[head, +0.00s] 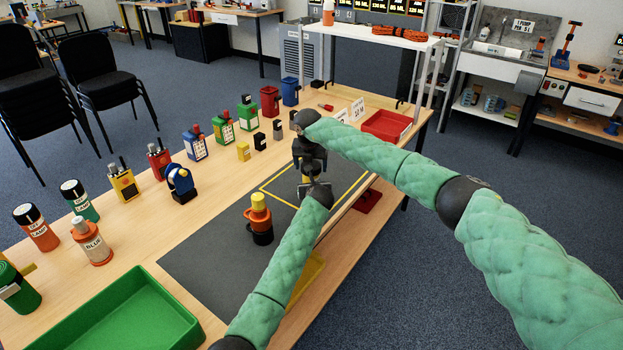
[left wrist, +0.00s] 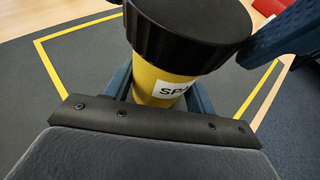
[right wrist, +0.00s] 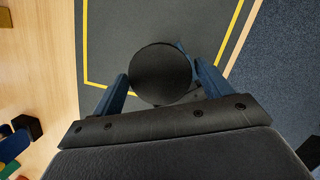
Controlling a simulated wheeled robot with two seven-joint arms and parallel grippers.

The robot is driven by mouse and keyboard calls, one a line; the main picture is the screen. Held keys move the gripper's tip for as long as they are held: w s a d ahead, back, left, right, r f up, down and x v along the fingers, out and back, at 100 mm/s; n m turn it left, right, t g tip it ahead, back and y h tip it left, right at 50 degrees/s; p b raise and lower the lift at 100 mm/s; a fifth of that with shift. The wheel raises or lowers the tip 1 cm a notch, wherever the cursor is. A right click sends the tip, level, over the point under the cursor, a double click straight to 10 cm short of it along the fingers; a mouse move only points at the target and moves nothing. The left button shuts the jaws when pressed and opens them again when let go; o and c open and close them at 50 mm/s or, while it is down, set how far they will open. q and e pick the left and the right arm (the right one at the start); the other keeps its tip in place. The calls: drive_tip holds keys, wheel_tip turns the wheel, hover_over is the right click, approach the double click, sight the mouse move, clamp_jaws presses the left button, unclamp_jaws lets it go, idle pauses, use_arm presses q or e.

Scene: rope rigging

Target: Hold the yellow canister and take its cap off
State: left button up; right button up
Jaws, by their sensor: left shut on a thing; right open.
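The yellow canister (left wrist: 160,82) stands upright inside the yellow-lined area of the dark mat, with part of a white label showing. Its wide black cap (left wrist: 188,32) is on top; the right wrist view shows the cap (right wrist: 160,74) from above as a round disc. My left gripper (head: 309,184) is shut on the canister's yellow body below the cap. My right gripper (head: 306,150) is above, open, with one finger on each side of the cap; I cannot tell whether they touch it. In the head view the grippers hide most of the canister.
An orange, yellow-topped container (head: 259,215) stands on the mat (head: 205,255) nearby. A green tray (head: 120,315) lies at front left, a red tray (head: 387,125) at the bench's far end. Several bottles, radios and coloured cans line the bench's left side.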

drive_tip(key=n, duration=0.2)
drive_tip(key=n+y, duration=0.1)
drive_tip(key=n, duration=0.2)
drive_tip(key=shift+d+r+n, duration=0.1)
drive_tip(key=shift+d+n, duration=0.05)
drive_tip(key=shift+n, duration=0.15)
drive_tip(key=n+g+y, duration=0.1)
drive_tip(key=n, duration=0.5)
drive_tip(key=shift+w+d, duration=0.1)
drive_tip(key=shift+d, duration=0.05)
drive_tip(key=shift+y, duration=0.3)
drive_tip(key=m+h, duration=0.1)
drive_tip(key=m, duration=0.5)
drive_tip(key=shift+t, duration=0.4)
drive_tip(key=m, duration=0.2)
drive_tip(key=m+h, duration=0.1)
drive_tip(key=m, duration=0.3)
drive_tip(key=shift+a+h, duration=0.25)
drive_tip(key=shift+h, duration=0.15)
drive_tip(key=shift+c, duration=0.2)
